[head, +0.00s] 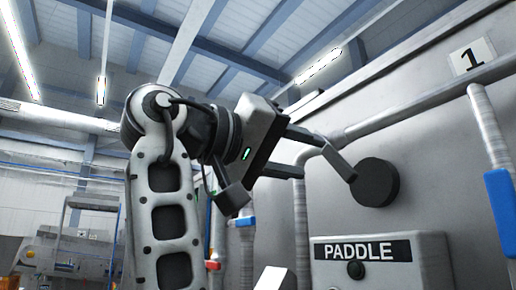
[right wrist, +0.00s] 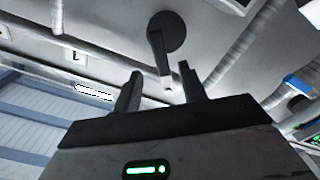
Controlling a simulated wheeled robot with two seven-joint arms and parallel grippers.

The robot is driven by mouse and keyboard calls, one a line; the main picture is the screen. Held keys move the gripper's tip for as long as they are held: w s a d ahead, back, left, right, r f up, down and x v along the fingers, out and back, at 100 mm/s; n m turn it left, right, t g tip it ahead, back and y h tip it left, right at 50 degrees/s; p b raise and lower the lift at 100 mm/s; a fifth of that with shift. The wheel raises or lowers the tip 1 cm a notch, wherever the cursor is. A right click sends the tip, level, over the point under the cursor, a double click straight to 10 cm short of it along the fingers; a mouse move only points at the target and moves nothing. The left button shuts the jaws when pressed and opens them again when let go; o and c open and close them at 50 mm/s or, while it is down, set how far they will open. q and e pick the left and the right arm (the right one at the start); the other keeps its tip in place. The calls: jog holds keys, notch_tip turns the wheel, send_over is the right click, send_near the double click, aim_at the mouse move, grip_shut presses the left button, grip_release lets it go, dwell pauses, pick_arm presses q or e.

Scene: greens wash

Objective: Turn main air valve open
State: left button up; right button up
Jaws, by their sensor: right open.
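The valve is a round dark hub (head: 375,182) on the grey wall panel, with a flat grey lever (head: 339,162) slanting up and left from it. My right gripper (head: 314,156) is open, with its fingers pointing right toward the valve. In the right wrist view the hub (right wrist: 167,30) is beyond the fingertips, and the lever (right wrist: 159,55) reaches down into the gap between the two fingers of the right gripper (right wrist: 160,74). Whether a finger touches the lever is unclear. No label on the valve is readable. My left gripper is not in view.
A box marked PADDLE (head: 425,262) with a dark knob (head: 356,269) sits just below the valve. Pipes with blue fittings (head: 503,205) run at the right and behind my arm.

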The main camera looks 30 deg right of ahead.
jog(key=a, duration=0.7)
jog(key=shift+s, duration=0.3)
jog(key=shift+c, duration=0.3)
